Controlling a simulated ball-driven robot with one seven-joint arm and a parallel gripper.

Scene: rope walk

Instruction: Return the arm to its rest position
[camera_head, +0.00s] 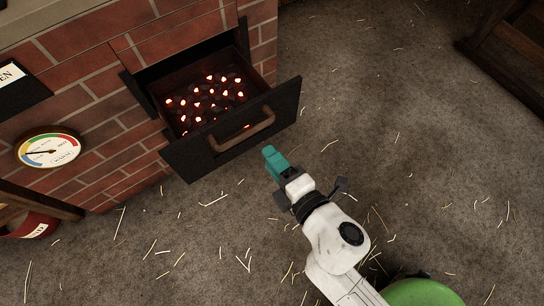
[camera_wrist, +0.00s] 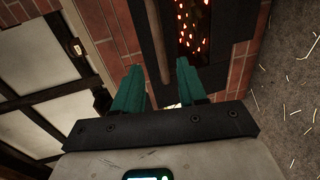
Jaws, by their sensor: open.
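My arm reaches up from the bottom of the head view, white with a dark wrist. My gripper (camera_head: 271,152) has teal fingers and is just in front of the pulled-out drawer (camera_head: 180,160), to the right of its handle (camera_head: 243,132) in the picture. In the wrist view my gripper (camera_wrist: 160,78) shows two teal fingers spread apart with nothing between them. The drawer's handle (camera_wrist: 157,40) shows as a bar beyond the fingers. The drawer holds dark lumps with glowing coals (camera_head: 205,98).
The brick furnace (camera_head: 100,85) stands at upper left with a round gauge (camera_head: 49,149) on its face. A red bucket-like container (camera_head: 30,226) is at lower left. A dark wooden frame (camera_head: 515,45) is at upper right. The straw-strewn floor (camera_head: 410,140) on the right is open.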

